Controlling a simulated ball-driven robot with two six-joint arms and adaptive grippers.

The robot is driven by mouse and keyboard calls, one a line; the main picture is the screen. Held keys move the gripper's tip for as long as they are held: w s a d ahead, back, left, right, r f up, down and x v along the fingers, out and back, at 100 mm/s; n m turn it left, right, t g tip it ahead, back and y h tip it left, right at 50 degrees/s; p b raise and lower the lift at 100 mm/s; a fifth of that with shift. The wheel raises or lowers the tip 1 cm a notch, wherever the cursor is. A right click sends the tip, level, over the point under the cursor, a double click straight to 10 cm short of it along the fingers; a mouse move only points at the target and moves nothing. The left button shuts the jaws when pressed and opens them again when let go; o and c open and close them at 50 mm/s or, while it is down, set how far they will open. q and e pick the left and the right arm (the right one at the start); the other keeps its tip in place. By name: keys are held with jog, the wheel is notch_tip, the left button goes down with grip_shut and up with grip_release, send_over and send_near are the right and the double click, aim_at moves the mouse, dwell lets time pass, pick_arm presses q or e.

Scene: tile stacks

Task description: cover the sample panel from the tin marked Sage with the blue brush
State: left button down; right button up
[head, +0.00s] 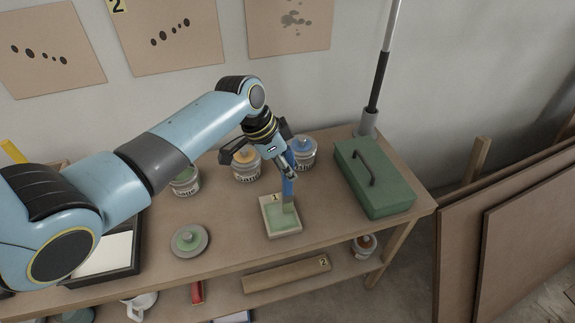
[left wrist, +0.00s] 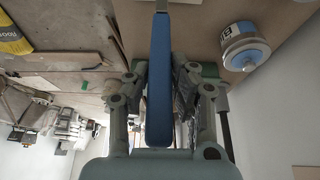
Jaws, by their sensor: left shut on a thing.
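My left gripper (head: 287,165) is shut on the blue brush (head: 288,187), held nearly upright with bristles down. In the left wrist view the blue handle (left wrist: 160,85) runs between the fingers. The bristle end is at a small square panel (head: 281,223) with a pale rim, a tag "1" and a green surface. It looks in contact, but I cannot be sure. An open tin with green inside (head: 185,181) stands left, partly behind my arm; its label is hard to read. A tin with orange (head: 246,166) and one with blue (head: 303,153) stand farther right. My right gripper is out of view.
A dark-rimmed tray (head: 124,269) is partly behind my arm. A green toolbox (head: 373,180) stands at the bench's right end. A shelf below holds a board tagged "2" (head: 286,275) and a jar (head: 363,246).

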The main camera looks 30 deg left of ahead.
pick_arm(q)
jog(key=shift+f+b, duration=0.3)
jog(key=shift+f, duration=0.2)
